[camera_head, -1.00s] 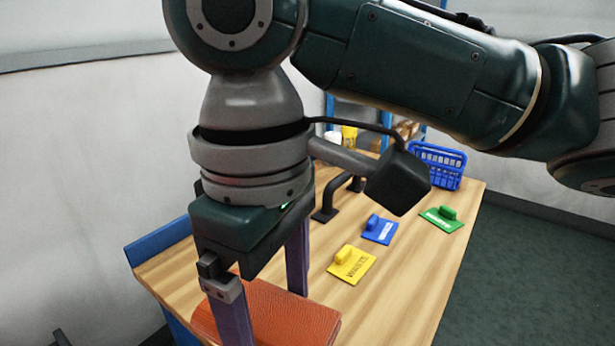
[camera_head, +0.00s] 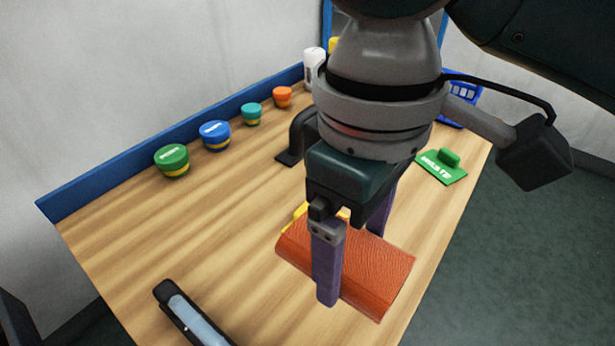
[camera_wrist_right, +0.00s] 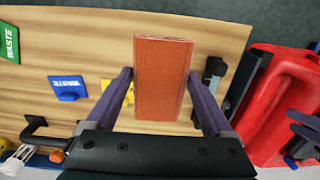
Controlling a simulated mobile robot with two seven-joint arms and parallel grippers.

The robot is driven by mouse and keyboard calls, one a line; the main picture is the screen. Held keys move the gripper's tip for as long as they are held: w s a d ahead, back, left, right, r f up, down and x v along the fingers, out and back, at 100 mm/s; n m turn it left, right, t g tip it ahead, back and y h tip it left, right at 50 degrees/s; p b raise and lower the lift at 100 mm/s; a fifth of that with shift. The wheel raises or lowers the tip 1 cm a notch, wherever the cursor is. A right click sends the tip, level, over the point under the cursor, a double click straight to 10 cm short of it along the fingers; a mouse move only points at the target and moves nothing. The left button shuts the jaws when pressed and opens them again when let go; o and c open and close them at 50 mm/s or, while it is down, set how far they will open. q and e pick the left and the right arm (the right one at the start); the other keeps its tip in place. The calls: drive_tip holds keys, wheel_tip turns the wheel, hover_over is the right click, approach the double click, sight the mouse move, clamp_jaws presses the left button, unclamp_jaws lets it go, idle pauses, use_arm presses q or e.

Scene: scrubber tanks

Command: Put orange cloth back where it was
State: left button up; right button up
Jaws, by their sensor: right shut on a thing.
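The orange cloth (camera_head: 375,270) is a folded, textured orange-red block. My right gripper (camera_head: 350,262) is shut on it, one purple finger on the near side and the other partly hidden behind it. In the right wrist view the cloth (camera_wrist_right: 163,75) lies between the two fingers. It looks held above the wooden table (camera_head: 215,250), near the table's right edge; the gap is hard to judge.
A yellow handled tag (camera_head: 300,212) is mostly hidden behind the cloth. A green tag (camera_head: 442,168) lies farther back. Several coloured round pots, among them a blue one (camera_head: 215,136), line the left edge. A black holder (camera_head: 185,315) is at the front. The left-middle tabletop is clear.

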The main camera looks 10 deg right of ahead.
drive_tip(key=b, duration=0.1)
hover_over(342, 313)
wheel_tip(342, 313, down, 6)
drive_tip(key=shift+f, duration=0.1)
wheel_tip(342, 313, down, 4)
drive_tip(key=shift+r+b, duration=0.2)
drive_tip(key=shift+b, duration=0.35)
drive_tip(key=shift+f, duration=0.25)
drive_tip(key=shift+f, duration=0.1)
drive_tip(key=o, duration=1.1)
drive_tip(key=shift+c, duration=0.2)
